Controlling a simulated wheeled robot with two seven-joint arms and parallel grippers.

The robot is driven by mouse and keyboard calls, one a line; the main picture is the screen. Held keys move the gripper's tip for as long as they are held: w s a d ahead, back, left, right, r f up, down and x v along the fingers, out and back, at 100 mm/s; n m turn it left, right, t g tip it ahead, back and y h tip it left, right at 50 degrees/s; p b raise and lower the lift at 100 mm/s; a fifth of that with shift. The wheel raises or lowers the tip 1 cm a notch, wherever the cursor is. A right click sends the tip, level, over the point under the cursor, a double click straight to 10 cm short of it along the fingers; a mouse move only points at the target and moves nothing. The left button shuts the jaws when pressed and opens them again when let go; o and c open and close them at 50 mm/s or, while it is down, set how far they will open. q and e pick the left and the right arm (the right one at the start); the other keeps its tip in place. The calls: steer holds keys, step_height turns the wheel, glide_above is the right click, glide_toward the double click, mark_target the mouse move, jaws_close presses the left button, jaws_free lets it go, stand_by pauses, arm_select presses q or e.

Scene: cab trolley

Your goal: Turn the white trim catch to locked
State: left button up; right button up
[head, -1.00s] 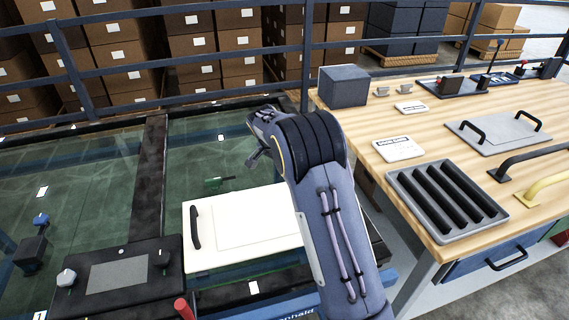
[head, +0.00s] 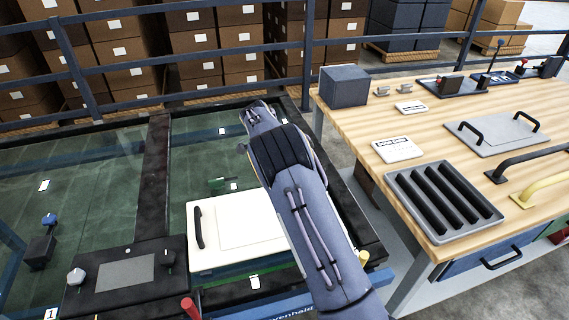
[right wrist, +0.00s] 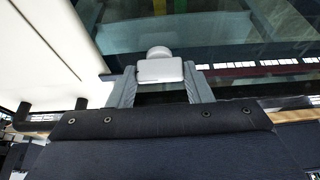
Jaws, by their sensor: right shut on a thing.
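In the right wrist view, my right gripper (right wrist: 160,84) has its two grey fingers on either side of a white catch (right wrist: 160,70). The catch has a flat, rounded rectangular face and a round knob part behind it. In the head view, my right arm reaches over the glass-topped frame, beside the white panel (head: 238,234). Its forearm and wrist hide the fingers and the catch there. The catch's locked or unlocked marking cannot be read. My left gripper is in neither view.
A black console (head: 122,272) with a pale knob (head: 75,277) stands left of the panel. A blue-topped knob (head: 48,219) is at far left. The wooden workbench (head: 345,115) on the right holds a ribbed tray (head: 440,237) and handles. A rail (head: 180,62) runs behind.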

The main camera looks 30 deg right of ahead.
stand_by(0.4)
steer(key=o, duration=1)
steer(key=shift+r, duration=0.1)
steer(key=v, duration=0.7)
steer(key=shift+a+r, duration=0.2)
steer(key=shift+r, duration=0.05)
